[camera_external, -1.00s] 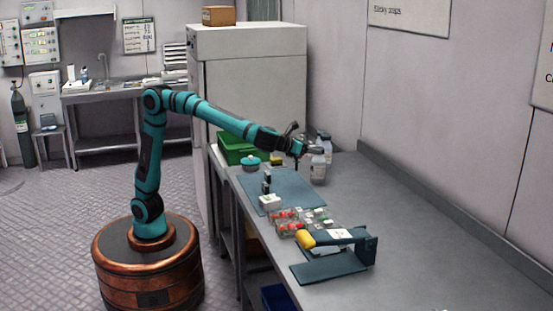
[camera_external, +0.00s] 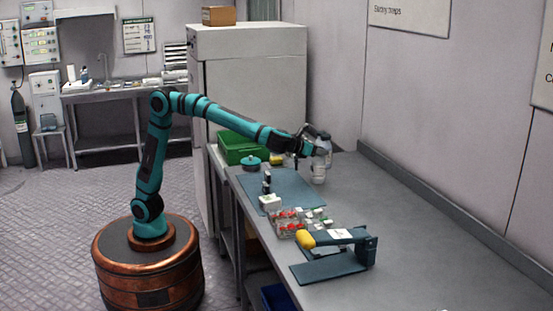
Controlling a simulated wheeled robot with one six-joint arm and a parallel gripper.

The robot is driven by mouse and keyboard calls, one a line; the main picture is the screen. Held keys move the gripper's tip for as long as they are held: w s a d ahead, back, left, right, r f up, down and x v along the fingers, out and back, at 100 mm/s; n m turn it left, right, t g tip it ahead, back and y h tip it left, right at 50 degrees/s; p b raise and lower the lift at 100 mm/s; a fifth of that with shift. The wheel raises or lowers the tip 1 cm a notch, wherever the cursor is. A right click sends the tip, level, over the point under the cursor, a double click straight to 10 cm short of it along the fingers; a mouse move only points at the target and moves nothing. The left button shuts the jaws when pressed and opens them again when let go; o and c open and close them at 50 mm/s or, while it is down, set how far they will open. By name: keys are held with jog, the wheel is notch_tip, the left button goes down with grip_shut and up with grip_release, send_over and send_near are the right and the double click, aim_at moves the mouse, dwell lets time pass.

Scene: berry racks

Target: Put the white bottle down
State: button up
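A white bottle (camera_external: 319,171) stands at the far end of the grey bench, beside the right edge of the blue mat. My gripper (camera_external: 317,149) is at the bottle's top, angled down from the left. It overlaps the bottle's neck in this view. The fingers are small and dark, so I cannot tell whether they are shut on the bottle or apart around it. I also cannot tell whether the bottle's base touches the bench. A second pale bottle (camera_external: 327,146) is close behind and is partly hidden.
The blue mat (camera_external: 290,185) lies left of the bottle. A green crate (camera_external: 238,149), a teal lidded pot (camera_external: 251,162) and a yellow item (camera_external: 277,160) are nearby. Clear berry boxes (camera_external: 286,222) and a dark blue device (camera_external: 366,246) sit nearer. The bench's right side is clear.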

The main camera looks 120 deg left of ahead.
grip_shut()
